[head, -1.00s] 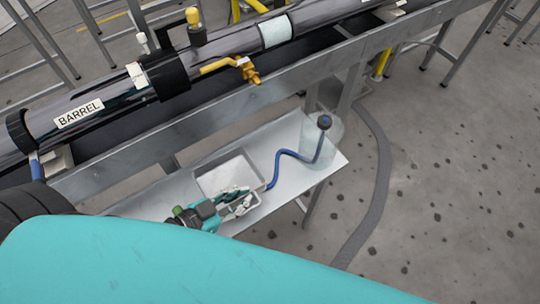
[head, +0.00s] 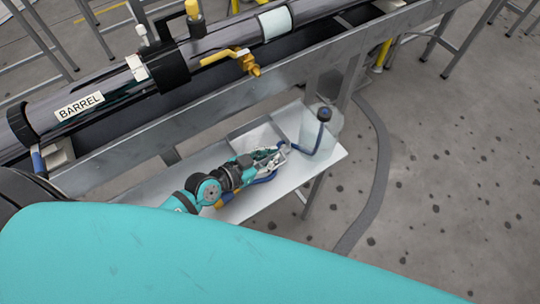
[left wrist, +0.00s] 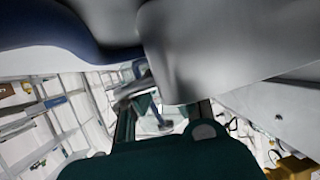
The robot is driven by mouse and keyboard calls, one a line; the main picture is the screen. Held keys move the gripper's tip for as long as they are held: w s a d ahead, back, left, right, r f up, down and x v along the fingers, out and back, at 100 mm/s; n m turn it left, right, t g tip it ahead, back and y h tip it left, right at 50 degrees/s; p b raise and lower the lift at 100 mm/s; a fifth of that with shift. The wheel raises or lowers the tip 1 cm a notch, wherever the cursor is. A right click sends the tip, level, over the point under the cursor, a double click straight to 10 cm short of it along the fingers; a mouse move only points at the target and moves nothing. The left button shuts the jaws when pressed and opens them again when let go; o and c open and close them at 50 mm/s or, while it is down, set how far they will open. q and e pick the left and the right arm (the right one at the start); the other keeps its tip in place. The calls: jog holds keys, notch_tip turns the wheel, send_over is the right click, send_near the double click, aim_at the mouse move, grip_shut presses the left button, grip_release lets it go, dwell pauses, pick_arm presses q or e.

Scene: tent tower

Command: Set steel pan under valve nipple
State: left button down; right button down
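The steel pan (head: 258,134) is a shallow grey tray at the metal shelf, below the barrel's frame. The yellow valve (head: 246,62) with its nipple sticks out from the barrel, above and slightly left of the pan in the head view. My left gripper (head: 276,157) is at the pan's near right corner and appears shut on its rim; the arm hides part of the pan. In the left wrist view the grey pan wall (left wrist: 205,50) fills the top, very close to the fingers. Whether the pan touches the shelf cannot be told. My right gripper is not in view.
A clear jar (head: 309,134) with a dark knob stands right of the pan. A blue hose (head: 310,152) runs from it, passing beneath my gripper. The frame beam (head: 190,121) runs behind the pan.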

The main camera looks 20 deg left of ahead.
pick_arm(q)
jog(key=shift+r, duration=0.1)
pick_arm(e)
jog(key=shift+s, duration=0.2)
pick_arm(q)
jog(key=c, duration=2)
grip_release()
jog(key=shift+f, duration=0.2)
jog(key=o, duration=0.5)
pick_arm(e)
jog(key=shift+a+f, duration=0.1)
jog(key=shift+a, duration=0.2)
pick_arm(q)
jog(key=shift+r, duration=0.25)
jog(key=v, duration=1.1)
jog(key=shift+s, duration=0.2)
jog(key=shift+s+a+r, duration=0.15)
jog(key=shift+s, duration=0.1)
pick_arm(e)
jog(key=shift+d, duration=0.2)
